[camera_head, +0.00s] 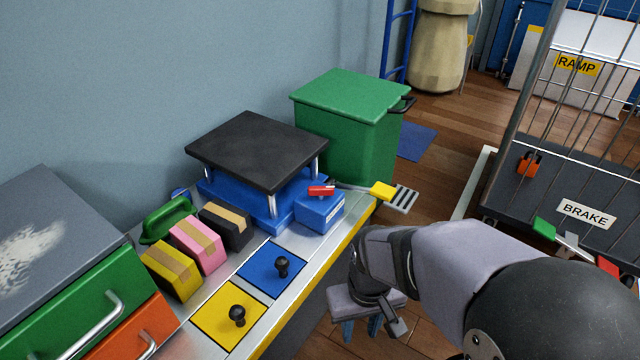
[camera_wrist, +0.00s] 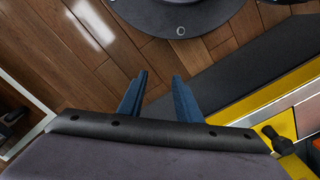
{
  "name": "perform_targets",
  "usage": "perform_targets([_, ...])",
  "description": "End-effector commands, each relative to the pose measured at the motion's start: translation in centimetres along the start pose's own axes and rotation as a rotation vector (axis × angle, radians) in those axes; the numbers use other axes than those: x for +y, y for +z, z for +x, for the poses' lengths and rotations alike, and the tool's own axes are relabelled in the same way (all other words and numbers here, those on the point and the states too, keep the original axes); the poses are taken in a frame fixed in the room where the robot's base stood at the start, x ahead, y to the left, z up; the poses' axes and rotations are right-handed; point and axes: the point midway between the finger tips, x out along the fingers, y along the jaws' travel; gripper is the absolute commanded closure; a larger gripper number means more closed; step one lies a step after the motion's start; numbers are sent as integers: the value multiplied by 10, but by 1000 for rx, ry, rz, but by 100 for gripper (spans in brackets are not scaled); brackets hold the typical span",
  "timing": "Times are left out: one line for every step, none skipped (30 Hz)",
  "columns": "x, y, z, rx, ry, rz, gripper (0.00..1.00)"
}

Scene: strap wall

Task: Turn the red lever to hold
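A small red lever (camera_head: 321,190) lies on top of a blue box (camera_head: 319,212) at the far end of the bench, in the head view. The box has a pale label on its front, too small to read. A metal bar with a yellow block (camera_head: 383,191) extends right of it. My gripper (camera_head: 361,328) points down beside the bench's front edge, nearer the camera and well apart from the lever. In the wrist view its two blue fingers (camera_wrist: 160,77) are spread with nothing between them. The lever is not seen in the wrist view.
The bench (camera_head: 214,285) holds black knobs on blue and yellow plates, several taped blocks, and a black-topped blue stand (camera_head: 258,150). A green bin (camera_head: 349,125) stands behind the lever. A wire cart (camera_head: 560,190) with a BRAKE label and red and green pedal ends is at right.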

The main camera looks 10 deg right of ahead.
Motion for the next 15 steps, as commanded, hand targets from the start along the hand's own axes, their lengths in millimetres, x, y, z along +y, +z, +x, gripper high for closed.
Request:
perform_targets([0, -6, -9, 0, 0, -19, 69])
perform_targets([0, -12, -14, 0, 0, -36, 69])
perform_targets([0, -20, -22, 0, 0, -63, 69])
perform_targets([0, -27, -29, 0, 0, -87, 69])
perform_targets([0, -35, -36, 0, 0, -116, 69])
perform_targets([0, -47, -47, 0, 0, -159, 69])
perform_targets([0, -58, -56, 0, 0, -195, 69])
perform_targets([0, -69, -64, 0, 0, -235, 69])
perform_targets([0, -84, -76, -1, 0, -291, 69])
perform_targets([0, -96, -85, -1, 0, -336, 69])
perform_targets([-1, -108, -94, -2, 0, -381, 69])
perform_targets([-1, -124, -104, -3, -1, -444, 69])
perform_targets([-1, -136, -112, -3, -1, -491, 69])
perform_targets([-1, -148, -119, -4, -1, -539, 69])
perform_targets([-2, -164, -128, -3, -1, -602, 69])
